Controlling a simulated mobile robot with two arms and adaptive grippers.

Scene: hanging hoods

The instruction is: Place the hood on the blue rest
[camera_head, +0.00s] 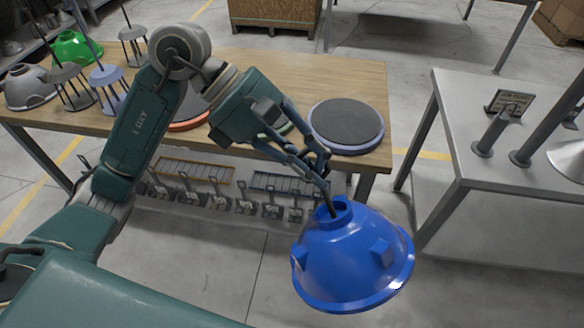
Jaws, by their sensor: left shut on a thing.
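A blue hood (352,262), dome-shaped with square bumps on its side, hangs in front of the wooden table's front edge, above the floor. My left gripper (318,172) is shut on the stem at the hood's top, and the hood is slightly tilted. The blue rest (346,124), a round dark-topped disc with a pale blue rim, lies on the table's right end. It is empty, and sits behind the hood and up-right of the gripper. My right gripper is not in view.
The wooden table (262,67) also holds a red-rimmed rest (190,122) partly hidden by my arm, a green hood (75,48), a grey hood (27,87) and several stands. A grey metal table (462,98) with posts stands at the right, with a floor gap between.

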